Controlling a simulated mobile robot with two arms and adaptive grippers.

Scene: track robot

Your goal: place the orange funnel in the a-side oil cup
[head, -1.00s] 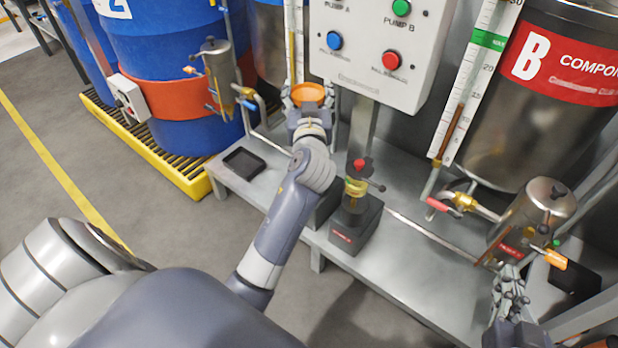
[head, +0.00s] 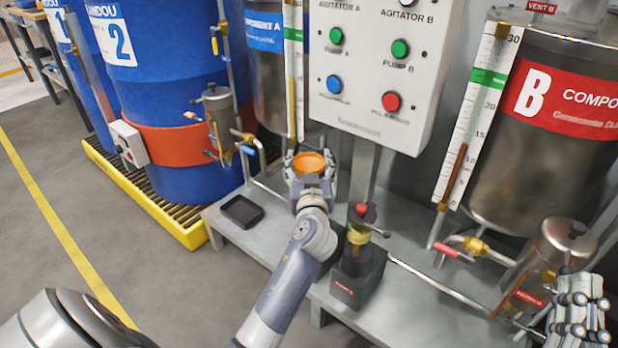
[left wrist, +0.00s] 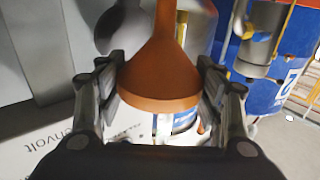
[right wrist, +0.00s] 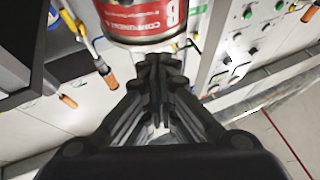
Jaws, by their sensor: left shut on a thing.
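The orange funnel (head: 309,161) is held in my left gripper (head: 311,172), left of the control box's post and above the metal bench. In the left wrist view, the funnel (left wrist: 160,75) sits between the fingers of my left gripper (left wrist: 162,82), wide rim near the palm, narrow part away. A metal canister with a small lid (head: 217,112) stands in front of the blue drum, left of the funnel; whether it is the a-side oil cup I cannot tell. My right gripper (head: 580,305) is at the lower right, empty, its fingertips together in the right wrist view (right wrist: 160,68).
The control box (head: 375,75) stands behind the funnel. A pump with a red cap (head: 360,245) is on the bench (head: 300,225), near my left forearm. A black tray (head: 242,211) lies at the bench's left end. A canister (head: 558,250) is near my right gripper.

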